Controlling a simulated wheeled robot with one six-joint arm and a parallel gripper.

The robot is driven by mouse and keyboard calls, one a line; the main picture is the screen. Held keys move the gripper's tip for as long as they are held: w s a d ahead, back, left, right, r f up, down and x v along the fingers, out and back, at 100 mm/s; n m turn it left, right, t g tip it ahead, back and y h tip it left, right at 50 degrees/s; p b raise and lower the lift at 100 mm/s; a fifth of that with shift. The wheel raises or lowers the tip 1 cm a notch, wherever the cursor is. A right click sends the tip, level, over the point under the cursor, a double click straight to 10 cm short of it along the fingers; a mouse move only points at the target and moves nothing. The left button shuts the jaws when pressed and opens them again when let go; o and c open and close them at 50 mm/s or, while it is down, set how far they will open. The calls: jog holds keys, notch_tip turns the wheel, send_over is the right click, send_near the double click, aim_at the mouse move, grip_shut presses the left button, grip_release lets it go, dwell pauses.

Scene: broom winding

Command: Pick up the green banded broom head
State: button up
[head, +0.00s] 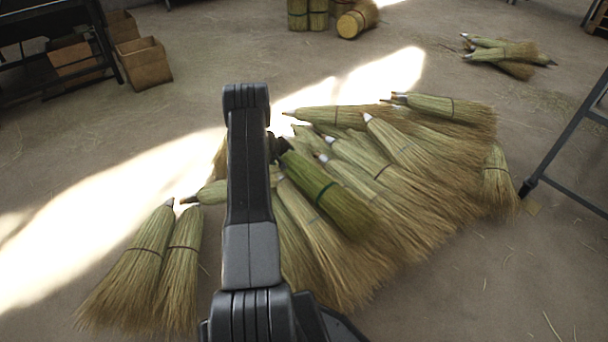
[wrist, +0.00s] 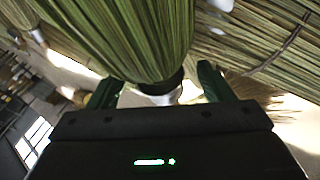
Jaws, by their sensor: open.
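My gripper (wrist: 160,92) is open, with one finger on each side of that neck. I cannot tell whether the fingers touch it. In the head view my arm hides most of the gripper.
Many straw broom heads (head: 430,150) are heaped beneath and right of the green one. Two more (head: 160,270) lie at the left. A dark metal frame (head: 565,140) stands at right. Wooden boxes (head: 143,64) stand back left. Bare floor (head: 500,290) lies at front right.

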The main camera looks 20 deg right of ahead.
jog(key=c, duration=1.2)
jog(key=shift+c, duration=0.3)
jog(key=shift+r, duration=0.1)
